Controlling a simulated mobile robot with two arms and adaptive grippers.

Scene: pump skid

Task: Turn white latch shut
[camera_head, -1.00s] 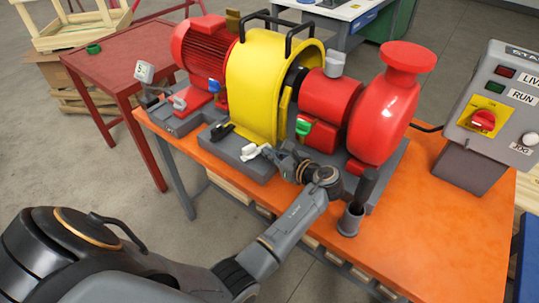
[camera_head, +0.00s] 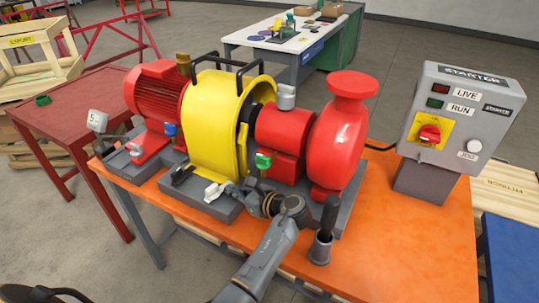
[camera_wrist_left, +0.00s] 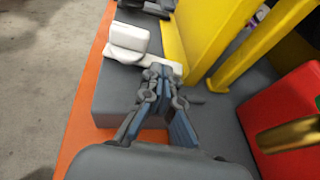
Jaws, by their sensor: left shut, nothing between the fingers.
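The white latch (camera_head: 214,192) sits on the grey base at the foot of the yellow guard (camera_head: 212,120). In the left wrist view the latch (camera_wrist_left: 129,37) has an upright white grip on a flat white plate that points toward my fingers. My left gripper (camera_head: 235,190) is shut and empty, just right of the latch. In the left wrist view its fingertips (camera_wrist_left: 160,72) are together at the near end of the white plate; I cannot tell whether they touch it. My right gripper is out of view.
A black latch (camera_head: 182,174) sits left of the white one. A green-handled valve (camera_head: 263,160) and red pump (camera_head: 335,145) stand to the right. The starter box (camera_head: 455,120) stands right.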

